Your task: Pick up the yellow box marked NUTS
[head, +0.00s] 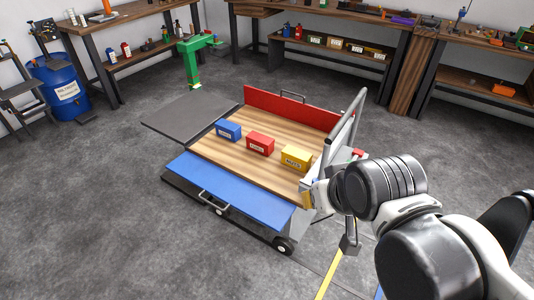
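The yellow box (296,157) sits upright on the wooden top of a cart, near its right side. Its front carries a white label with dark marks, too small to read surely. A red box (260,144) and a blue box (228,130) stand in a row to its left, with gaps between them. My arm comes in from the lower right. My gripper (309,193) is partly hidden by my own wrist, at the cart's right edge, just below and right of the yellow box in the picture. It appears apart from the box; its fingers are not clear.
The cart's wooden top (222,152) has bare room in front of the boxes. A grey handle frame (348,122) rises at its right side. A red panel (290,106), a blue panel (225,190) and a dark panel (190,116) edge it. Workbenches stand behind.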

